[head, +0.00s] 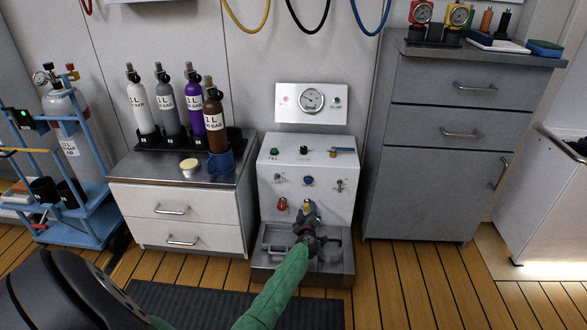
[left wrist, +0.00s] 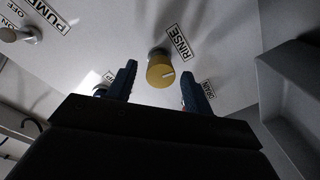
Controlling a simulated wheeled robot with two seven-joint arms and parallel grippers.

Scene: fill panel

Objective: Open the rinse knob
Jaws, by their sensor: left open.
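The rinse knob (left wrist: 160,70) is yellow and round, with a white mark on its face. It sits on the white fill panel below the "RINSE" label (left wrist: 178,43). In the head view the knob (head: 306,205) shows just beyond my left gripper (head: 306,217). In the left wrist view my left gripper (left wrist: 163,82) is open, with one blue finger on each side of the knob. The knob appears between the fingertips; I cannot tell whether they touch it. My right gripper is not in view.
A red knob (head: 282,204) sits left of the rinse knob. A blue knob (head: 308,181) and small levers are above. A metal tray (head: 268,262) stands below the panel. Drawer cabinets flank it, the left one (head: 180,221) carrying several small cylinders.

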